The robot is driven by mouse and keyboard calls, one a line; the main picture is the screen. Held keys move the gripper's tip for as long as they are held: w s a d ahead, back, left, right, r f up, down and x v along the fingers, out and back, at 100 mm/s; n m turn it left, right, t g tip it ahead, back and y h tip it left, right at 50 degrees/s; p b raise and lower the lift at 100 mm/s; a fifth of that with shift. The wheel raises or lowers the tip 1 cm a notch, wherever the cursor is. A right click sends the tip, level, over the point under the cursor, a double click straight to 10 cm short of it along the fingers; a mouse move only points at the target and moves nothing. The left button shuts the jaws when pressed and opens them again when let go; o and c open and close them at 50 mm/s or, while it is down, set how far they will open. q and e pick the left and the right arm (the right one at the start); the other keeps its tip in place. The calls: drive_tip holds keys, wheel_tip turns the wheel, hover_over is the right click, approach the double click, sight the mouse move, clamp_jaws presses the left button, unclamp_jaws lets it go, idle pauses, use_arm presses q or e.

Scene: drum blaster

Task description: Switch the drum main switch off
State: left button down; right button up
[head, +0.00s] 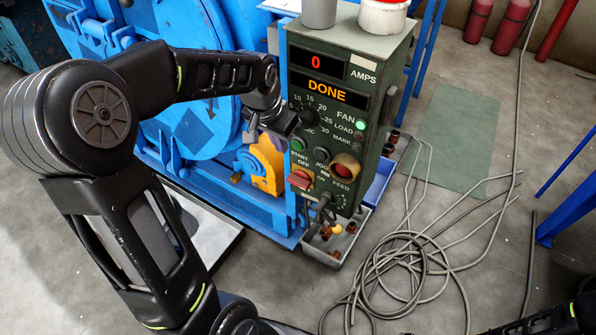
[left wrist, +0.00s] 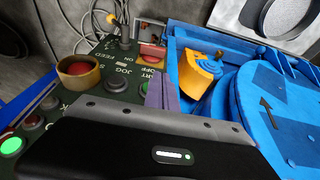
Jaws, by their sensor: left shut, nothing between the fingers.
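The dark green control panel (head: 325,125) hangs in front of the blue drum machine. Its red switch (head: 300,180), labelled OFF and ON, sits low on the left of the panel face; it also shows in the left wrist view (left wrist: 152,51). I cannot tell its position for sure. The display (head: 325,91) reads DONE and the amps display (head: 316,62) reads 0. My left gripper (head: 250,134) is shut and empty at the panel's left edge, above the switch. In the left wrist view its fingers (left wrist: 160,94) point toward the switch, apart from it. My right gripper is out of view.
A red push button (head: 345,166) with a yellow collar and a dial (head: 302,116) are on the panel. A green lamp (head: 360,125) is lit. A grey tray (head: 338,248) stands below. Coiled cables (head: 420,265) lie on the floor at right.

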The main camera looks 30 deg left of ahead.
sight(290, 178)
use_arm(q)
drive_tip(key=shift+r, duration=0.1)
idle(0.3)
drive_tip(key=x, duration=0.4)
drive_tip(key=b+x, duration=0.1)
drive_tip(key=x, duration=0.4)
drive_tip(key=s+x, duration=0.1)
drive_tip(key=x, duration=0.4)
drive_tip(key=shift+s+b, duration=0.15)
drive_tip(key=shift+b, duration=0.2)
